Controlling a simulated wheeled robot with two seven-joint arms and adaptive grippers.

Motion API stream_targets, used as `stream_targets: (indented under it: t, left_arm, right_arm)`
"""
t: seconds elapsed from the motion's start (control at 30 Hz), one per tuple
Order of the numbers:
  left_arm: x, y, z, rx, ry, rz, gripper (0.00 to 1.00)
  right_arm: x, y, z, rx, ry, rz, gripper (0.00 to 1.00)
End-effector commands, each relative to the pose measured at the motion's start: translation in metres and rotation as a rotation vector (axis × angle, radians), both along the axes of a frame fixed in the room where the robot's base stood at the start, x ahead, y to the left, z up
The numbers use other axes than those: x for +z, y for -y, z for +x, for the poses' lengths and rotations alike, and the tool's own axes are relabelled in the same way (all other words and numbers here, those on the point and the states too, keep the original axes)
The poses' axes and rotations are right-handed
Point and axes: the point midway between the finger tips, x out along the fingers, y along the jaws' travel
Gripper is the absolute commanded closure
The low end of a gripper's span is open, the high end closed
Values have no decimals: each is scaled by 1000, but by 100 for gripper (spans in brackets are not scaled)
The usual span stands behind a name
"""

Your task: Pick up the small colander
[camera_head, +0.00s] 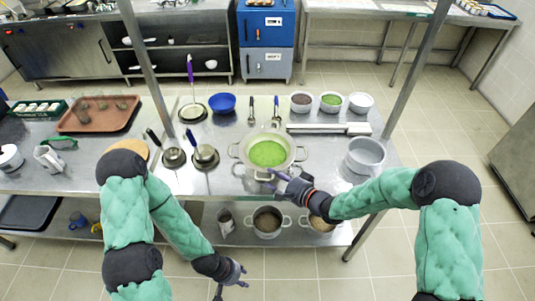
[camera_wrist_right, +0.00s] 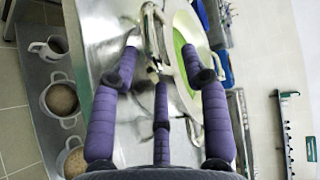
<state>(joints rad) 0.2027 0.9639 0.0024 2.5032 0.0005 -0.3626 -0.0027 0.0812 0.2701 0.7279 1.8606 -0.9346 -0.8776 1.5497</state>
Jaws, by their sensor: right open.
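A wide-rimmed, two-handled vessel (camera_head: 245,150) with bright green contents stands on the steel table; I cannot tell if it is the small colander, as no holes show. It also shows in the right wrist view (camera_wrist_right: 181,80), its loop handle (camera_wrist_right: 149,22) between and beyond my fingertips. My right gripper (camera_head: 271,180) is open at the vessel's near side, its fingers (camera_wrist_right: 160,50) spread around the handle area; contact is unclear. My left gripper (camera_head: 231,277) has its fingers apart, empty, low in front of the table.
A grey pot (camera_head: 366,155) stands to the right, and two ladle-like utensils (camera_head: 205,156) lie left of the vessel. A blue bowl (camera_head: 222,103) and small bowls (camera_head: 331,102) stand behind. Pots (camera_head: 267,221) sit on the lower shelf. Slanted posts (camera_head: 404,70) flank the table.

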Motion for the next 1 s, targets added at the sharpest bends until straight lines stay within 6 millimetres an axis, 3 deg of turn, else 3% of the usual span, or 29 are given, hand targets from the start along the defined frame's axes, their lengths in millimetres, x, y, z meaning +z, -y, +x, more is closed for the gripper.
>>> stream_targets:
  t: [0.17, 0.33, 0.83, 1.0]
  left_arm:
    - [0, 0, 0, 0, 0, 0, 60]
    - [0, 0, 0, 0, 0, 0, 60]
    - [1, 0, 0, 0, 0, 0, 60]
    - [7, 0, 0, 0, 0, 0, 60]
  right_arm:
    - [0, 0, 0, 0, 0, 0, 54]
    - [0, 0, 0, 0, 0, 0, 99]
    - [3, 0, 1, 0, 5, 1, 100]
    - [15, 0, 1, 0, 6, -1, 100]
